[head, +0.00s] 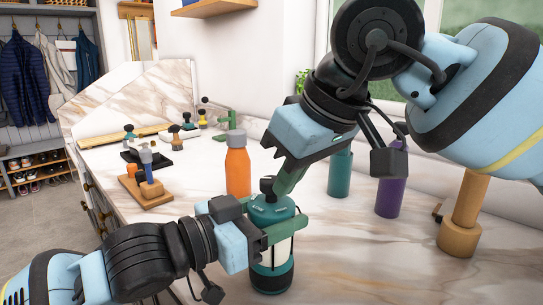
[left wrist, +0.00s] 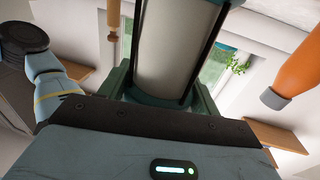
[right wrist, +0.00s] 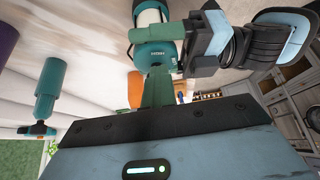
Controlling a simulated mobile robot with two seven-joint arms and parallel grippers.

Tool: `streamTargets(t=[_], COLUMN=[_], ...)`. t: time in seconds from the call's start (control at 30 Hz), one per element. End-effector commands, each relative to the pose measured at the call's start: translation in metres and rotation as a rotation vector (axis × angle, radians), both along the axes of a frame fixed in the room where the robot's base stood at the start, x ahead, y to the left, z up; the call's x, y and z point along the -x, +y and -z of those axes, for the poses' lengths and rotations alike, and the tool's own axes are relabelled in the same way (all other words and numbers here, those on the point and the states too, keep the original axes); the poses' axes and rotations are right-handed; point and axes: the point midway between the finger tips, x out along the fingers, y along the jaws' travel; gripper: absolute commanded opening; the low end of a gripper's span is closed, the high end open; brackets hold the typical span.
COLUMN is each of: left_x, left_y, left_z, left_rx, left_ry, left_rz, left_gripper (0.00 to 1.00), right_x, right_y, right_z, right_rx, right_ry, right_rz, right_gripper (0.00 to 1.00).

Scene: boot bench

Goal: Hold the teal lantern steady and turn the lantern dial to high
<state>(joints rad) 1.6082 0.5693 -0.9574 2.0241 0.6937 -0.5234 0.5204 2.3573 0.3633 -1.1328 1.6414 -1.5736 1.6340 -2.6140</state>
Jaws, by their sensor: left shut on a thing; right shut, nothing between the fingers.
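The teal lantern (head: 271,278) stands upright on the marble bench in the head view, with a pale glass body, a teal top and a black dial (head: 267,184) on top. My left gripper (head: 272,232) is shut around its upper body from the left. In the left wrist view the lantern's pale glass (left wrist: 175,50) fills the space between the fingers. My right gripper (head: 286,184) is shut and empty, its fingertips right beside the dial; I cannot tell whether they touch. In the right wrist view those fingers (right wrist: 158,88) cover the dial, in front of the lantern (right wrist: 152,52).
An orange bottle (head: 238,168) stands just behind the lantern. A teal bottle (head: 340,175), a purple bottle (head: 391,185) and a wooden post (head: 465,215) stand to the right.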

Motion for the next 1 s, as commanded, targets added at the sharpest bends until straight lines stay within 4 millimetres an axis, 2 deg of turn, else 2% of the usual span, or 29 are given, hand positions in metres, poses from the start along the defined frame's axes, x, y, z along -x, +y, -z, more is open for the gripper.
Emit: streamTargets(t=[0.5, 1.0], left_x=[0.002, 0.002], left_y=[-0.001, -0.002], left_z=[0.001, 0.001], left_rx=[-0.001, -0.001], left_ry=[0.000, -0.002], left_rz=[0.004, 0.005], left_gripper=[0.31, 0.31], right_x=[-0.010, -0.015], right_y=[-0.010, -0.012], right_z=[0.000, 0.000], right_rx=[-0.002, -0.003], right_ry=[-0.001, -0.003], right_rz=[0.004, 0.004], right_gripper=[0.00, 0.00])
